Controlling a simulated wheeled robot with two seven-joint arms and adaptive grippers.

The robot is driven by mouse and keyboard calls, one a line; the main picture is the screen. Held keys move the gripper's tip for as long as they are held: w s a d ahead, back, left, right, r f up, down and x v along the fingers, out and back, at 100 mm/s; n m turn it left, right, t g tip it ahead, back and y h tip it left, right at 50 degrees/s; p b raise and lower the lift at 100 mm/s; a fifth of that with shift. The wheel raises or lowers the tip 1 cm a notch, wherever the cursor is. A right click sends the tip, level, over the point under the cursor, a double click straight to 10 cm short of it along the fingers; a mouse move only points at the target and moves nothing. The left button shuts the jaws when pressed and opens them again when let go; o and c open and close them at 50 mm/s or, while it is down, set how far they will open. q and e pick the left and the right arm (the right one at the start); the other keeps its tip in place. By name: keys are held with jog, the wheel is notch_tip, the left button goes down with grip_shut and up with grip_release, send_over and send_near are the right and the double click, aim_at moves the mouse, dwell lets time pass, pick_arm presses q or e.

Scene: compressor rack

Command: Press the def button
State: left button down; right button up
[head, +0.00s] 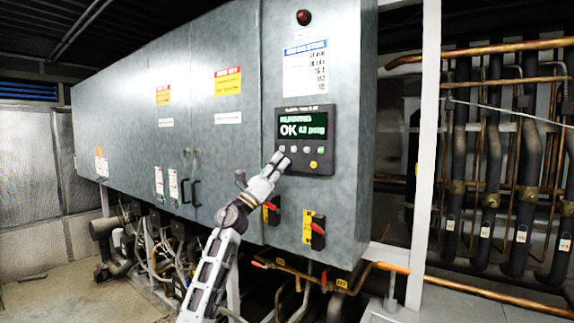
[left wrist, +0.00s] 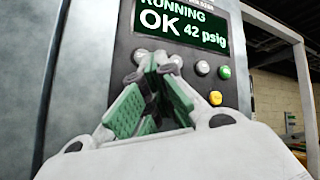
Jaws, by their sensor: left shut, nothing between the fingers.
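The control panel (head: 304,124) is a dark unit on the grey cabinet, with a lit screen (head: 302,125) reading RUNNING, OK and 42 psig. Below the screen is a row of small round buttons, including a pale one (left wrist: 177,60), another pale one (left wrist: 203,68) and a green one (left wrist: 225,72). A yellow button (left wrist: 215,98) sits lower right. No button label is legible, so I cannot tell which is def. My left gripper (head: 281,158) is shut and empty, its tips at the left part of the row between pale buttons. Contact cannot be told. My right gripper is not in view.
Red-handled switches (head: 318,230) on yellow plates sit below the panel. A red lamp (head: 304,17) is above it. A white post (head: 426,150) and copper pipes (head: 480,47) stand to the right. Open floor (head: 50,292) lies at lower left.

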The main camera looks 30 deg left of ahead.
pick_arm(q)
jog(key=shift+s+f, duration=0.1)
jog(key=shift+s, duration=0.15)
dwell(0.3)
jog(key=shift+s, duration=0.5)
jog(key=shift+s, duration=0.1)
jog(key=shift+s+a+p, duration=0.2)
jog(key=shift+s+p, duration=0.15)
jog(key=shift+s, duration=2.1)
